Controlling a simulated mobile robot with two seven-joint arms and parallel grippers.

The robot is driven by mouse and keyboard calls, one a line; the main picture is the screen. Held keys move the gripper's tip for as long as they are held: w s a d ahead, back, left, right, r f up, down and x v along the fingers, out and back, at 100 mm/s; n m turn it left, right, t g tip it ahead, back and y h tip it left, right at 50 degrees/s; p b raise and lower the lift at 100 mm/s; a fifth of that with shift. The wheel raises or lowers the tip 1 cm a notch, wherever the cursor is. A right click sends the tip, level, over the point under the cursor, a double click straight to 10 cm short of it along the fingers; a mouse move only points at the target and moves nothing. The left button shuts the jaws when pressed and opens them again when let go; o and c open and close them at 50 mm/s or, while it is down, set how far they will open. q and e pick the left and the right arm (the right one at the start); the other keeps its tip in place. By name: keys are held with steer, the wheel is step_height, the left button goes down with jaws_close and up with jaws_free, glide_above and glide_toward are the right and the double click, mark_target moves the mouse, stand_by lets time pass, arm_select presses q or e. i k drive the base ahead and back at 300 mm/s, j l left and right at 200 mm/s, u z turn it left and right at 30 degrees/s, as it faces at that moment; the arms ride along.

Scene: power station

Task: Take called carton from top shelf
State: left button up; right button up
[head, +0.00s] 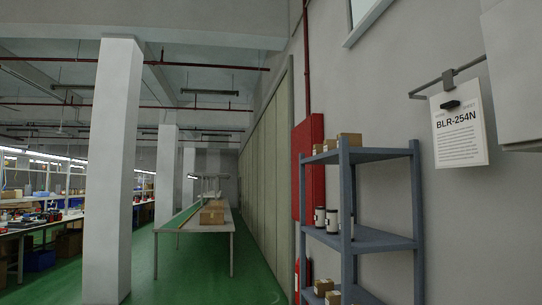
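A blue-grey metal shelf rack (383,154) stands against the wall at the right. Small brown cartons sit on its top shelf: a nearer, larger one (349,139), one behind it (330,144) and a farther one (317,149). The post partly covers them, and any labels are too small to read. A white sheet (459,125) headed "BLR-254N" hangs from a clip on a wall rod to the right of the rack. Neither of my grippers is in view.
White and dark cans (332,220) stand on the middle shelf, and small cartons (323,287) on a lower one. A red cabinet (307,165) is behind the rack. A long table (205,228) with a carton, a white pillar (112,170) and green floor (185,270) lie left.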

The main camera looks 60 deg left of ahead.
mark_target(317, 148)
steer(key=u, duration=1.6)
steer(key=i+j+u, duration=0.45)
steer(key=i, duration=0.4)
steer(key=i+j+u, duration=0.25)
steer(key=i, duration=0.2)
steer(key=i+u, duration=0.2)
steer(key=i, duration=0.95)
steer(key=i+z, duration=0.15)
steer(key=i, duration=0.5)
steer(key=i+j+z, duration=0.15)
steer(key=i+z, duration=0.25)
steer(key=i, duration=0.15)
steer(key=i+j+z, duration=0.35)
steer(key=i, duration=0.15)
steer(key=i+j+z, duration=0.1)
steer(key=z, duration=0.25)
steer(key=i+j+z, duration=0.2)
steer(key=z, duration=0.15)
steer(key=i+j+z, duration=0.2)
steer(key=z, duration=0.15)
steer(key=i+j+z, duration=0.1)
steer(key=z, duration=0.25)
steer(key=i+j+z, duration=0.1)
steer(key=j+z, duration=0.25)
steer(key=i+j+z, duration=0.1)
steer(key=z, duration=0.2)
